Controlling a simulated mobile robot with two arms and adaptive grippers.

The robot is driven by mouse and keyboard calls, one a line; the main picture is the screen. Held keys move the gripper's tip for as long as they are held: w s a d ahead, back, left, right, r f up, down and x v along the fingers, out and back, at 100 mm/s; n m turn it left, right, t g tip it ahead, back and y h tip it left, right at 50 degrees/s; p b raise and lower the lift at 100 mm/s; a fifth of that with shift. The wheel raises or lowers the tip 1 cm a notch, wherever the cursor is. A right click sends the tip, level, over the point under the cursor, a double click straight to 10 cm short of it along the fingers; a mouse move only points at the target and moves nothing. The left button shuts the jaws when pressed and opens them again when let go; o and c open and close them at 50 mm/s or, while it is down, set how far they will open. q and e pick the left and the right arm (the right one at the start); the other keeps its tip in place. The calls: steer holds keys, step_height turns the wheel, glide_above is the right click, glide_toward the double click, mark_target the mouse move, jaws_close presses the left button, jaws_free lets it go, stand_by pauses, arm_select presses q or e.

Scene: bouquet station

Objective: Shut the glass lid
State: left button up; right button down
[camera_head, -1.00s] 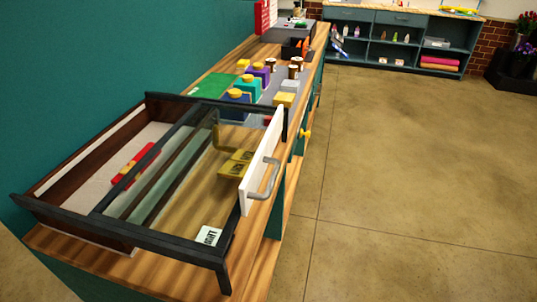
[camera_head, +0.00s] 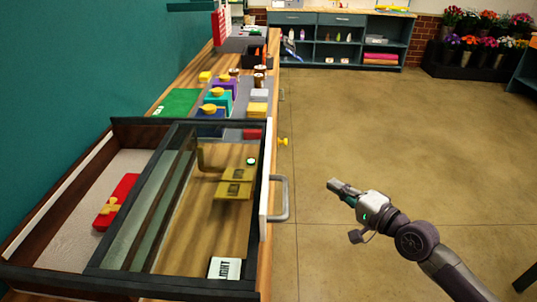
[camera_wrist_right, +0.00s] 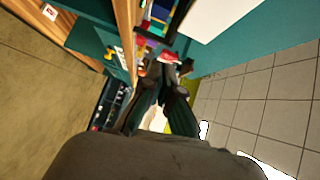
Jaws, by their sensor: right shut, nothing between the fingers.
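The glass lid (camera_head: 200,215), a dark-framed pane, lies over the right part of a wooden case (camera_head: 60,200) on the counter. The case's left part is uncovered. A white front strip (camera_head: 265,160) with a grey bar handle (camera_head: 283,198) stands at the lid's right side. My right gripper (camera_head: 334,186) is shut and empty over the floor, right of the handle and apart from it. It also shows in the right wrist view (camera_wrist_right: 168,75), pointing away from the camera. My left gripper is not in view.
A red box with a yellow bow (camera_head: 116,202) lies in the case's uncovered part. Yellow blocks (camera_head: 234,182) and a white card (camera_head: 226,268) show through the glass. Colored boxes and a green mat (camera_head: 178,102) stand farther along the counter. The floor to the right is clear.

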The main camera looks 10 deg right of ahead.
steer(key=s+a+r+y, duration=0.1)
steer(key=a+r+y, duration=0.15)
steer(key=r, duration=0.25)
arm_select(q)
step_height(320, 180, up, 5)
steer(key=p, duration=0.5)
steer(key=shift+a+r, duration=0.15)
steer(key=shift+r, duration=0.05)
arm_select(e)
steer(key=w+a, duration=0.8)
steer(key=a, duration=0.2)
steer(key=shift+w+h, duration=0.3)
steer(key=shift+h, duration=0.05)
steer(key=shift+d, duration=0.1)
